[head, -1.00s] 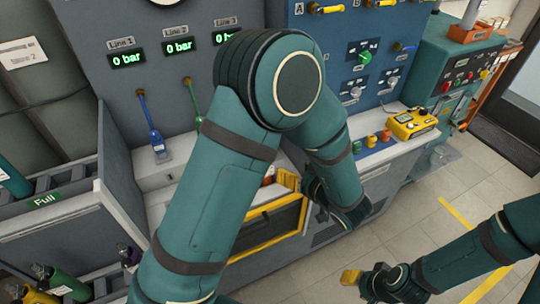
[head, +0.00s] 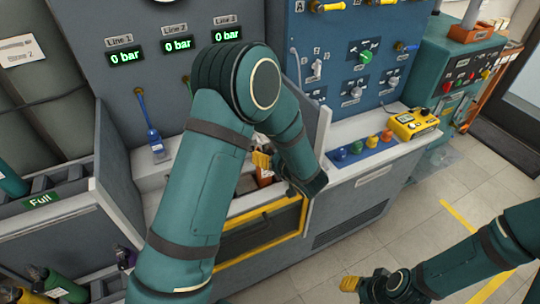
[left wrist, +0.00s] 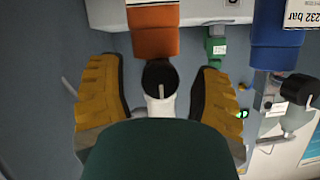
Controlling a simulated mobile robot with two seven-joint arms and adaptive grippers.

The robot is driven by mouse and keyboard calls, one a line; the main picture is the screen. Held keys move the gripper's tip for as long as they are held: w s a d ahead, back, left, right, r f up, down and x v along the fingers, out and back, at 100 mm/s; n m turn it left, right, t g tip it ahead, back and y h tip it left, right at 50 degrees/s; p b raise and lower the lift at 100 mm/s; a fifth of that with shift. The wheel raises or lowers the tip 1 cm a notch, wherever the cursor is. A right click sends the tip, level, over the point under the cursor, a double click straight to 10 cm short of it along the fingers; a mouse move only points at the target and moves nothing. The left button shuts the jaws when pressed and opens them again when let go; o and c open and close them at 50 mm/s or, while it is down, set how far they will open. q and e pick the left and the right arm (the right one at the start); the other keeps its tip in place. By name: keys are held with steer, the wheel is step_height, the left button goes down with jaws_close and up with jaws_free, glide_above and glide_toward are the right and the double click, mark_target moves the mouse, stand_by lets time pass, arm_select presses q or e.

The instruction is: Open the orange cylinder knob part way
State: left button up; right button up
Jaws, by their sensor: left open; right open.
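The orange cylinder (left wrist: 152,38) shows at the top of the left wrist view. Its black knob (left wrist: 160,76) faces my left gripper (left wrist: 157,88). The gripper's two yellow-padded fingers are open on either side of the knob, with a visible gap on both sides. In the head view, my left gripper (head: 262,162) is mostly hidden behind my left arm, above the yellow-framed bay; a bit of orange shows just below its yellow finger. My right gripper (head: 352,281) is low in the head view, over the floor, away from the bench, with nothing seen in it.
A blue cylinder (left wrist: 277,38) stands beside the orange one in the left wrist view. A grey side wall (head: 120,185) and the yellow-framed front (head: 262,232) border the bay. Coloured buttons (head: 371,141) and a yellow device (head: 413,123) sit on the bench at right.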

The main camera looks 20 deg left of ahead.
arm_select(q)
jaws_close()
stand_by(0.5)
steer(key=shift+a+f+n+t+h+b, duration=0.15)
steer(key=shift+n+t+h+b, duration=0.45)
steer(key=shift+n+b, duration=0.6)
steer(key=n+t+h+b, duration=0.1)
steer(key=n+b, duration=0.1)
steer(key=b, duration=0.1)
steer(key=shift+n+t+b, duration=0.3)
steer(key=shift+t+b, duration=0.1)
steer(key=shift+b, duration=0.1)
